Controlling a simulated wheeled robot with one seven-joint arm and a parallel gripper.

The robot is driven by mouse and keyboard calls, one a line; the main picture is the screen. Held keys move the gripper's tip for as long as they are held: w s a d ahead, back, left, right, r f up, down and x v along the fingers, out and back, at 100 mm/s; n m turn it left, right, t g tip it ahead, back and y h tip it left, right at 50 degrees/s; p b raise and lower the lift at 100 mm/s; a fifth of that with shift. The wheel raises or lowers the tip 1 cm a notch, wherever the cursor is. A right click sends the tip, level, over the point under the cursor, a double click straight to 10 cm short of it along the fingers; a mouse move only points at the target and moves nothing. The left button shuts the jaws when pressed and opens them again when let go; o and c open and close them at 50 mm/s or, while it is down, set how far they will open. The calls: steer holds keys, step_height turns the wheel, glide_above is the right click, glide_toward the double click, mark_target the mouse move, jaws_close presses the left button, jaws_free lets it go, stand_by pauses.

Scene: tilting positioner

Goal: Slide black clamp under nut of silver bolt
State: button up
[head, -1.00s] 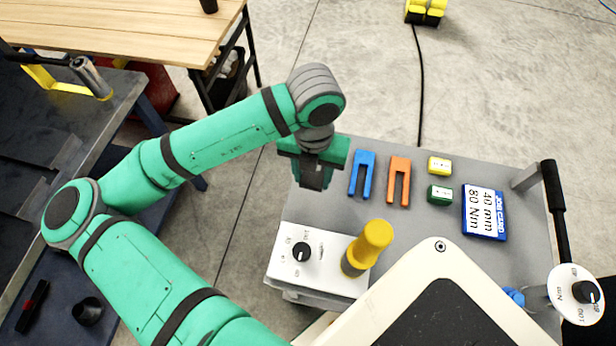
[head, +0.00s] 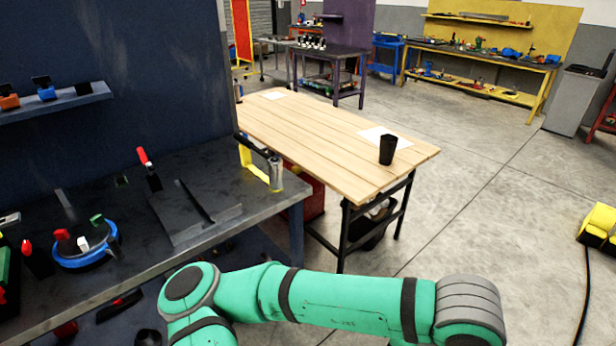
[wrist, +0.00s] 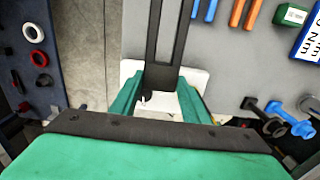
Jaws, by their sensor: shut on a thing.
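In the wrist view my gripper (wrist: 160,98) has its green fingers shut on the black clamp (wrist: 163,78), a flat dark fork. Its two prongs point away from my gripper, toward the top of the picture, and their ends are cut off by the frame. It is held over the grey cart top. My gripper and the clamp are outside the head view, which shows only part of my green arm. I cannot make out the silver bolt or its nut for certain in either view.
On the grey cart (wrist: 225,75) lie a blue fork (wrist: 205,8), an orange fork (wrist: 246,12), a green block (wrist: 291,15) and a blue-edged card (wrist: 309,38). The head view shows a dark workbench (head: 140,230) with a dark plate (head: 195,215), and a wooden table (head: 320,140).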

steer(key=w+d+r+n, duration=0.1)
steer(key=w+d+n, duration=0.2)
steer(key=w+n, duration=0.4)
steer(key=w+d+n, duration=0.3)
steer(key=w+n, duration=0.3)
steer(key=w, duration=0.4)
steer(key=w+a+f+n, duration=0.4)
steer(key=w+f+n, duration=0.1)
steer(key=w+n, duration=0.35)
steer(key=w+a+f+n, duration=0.4)
steer(key=w+f+n, duration=0.1)
steer(key=w+n, duration=0.35)
steer(key=a+f+n, duration=0.6)
steer(key=f, duration=0.3)
steer(key=a+f+n, duration=0.6)
steer(key=f, duration=0.3)
steer(key=s+a+f+n, duration=0.4)
steer(key=a+f+n, duration=0.1)
steer(key=f, duration=0.3)
steer(key=s+f, duration=0.4)
steer(key=s, duration=0.5)
steer(key=w+r, duration=0.4)
steer(key=r, duration=0.2)
steer(key=shift+w+d+r, duration=0.15)
steer(key=shift+w+r, duration=0.2)
steer(key=shift+w, duration=0.05)
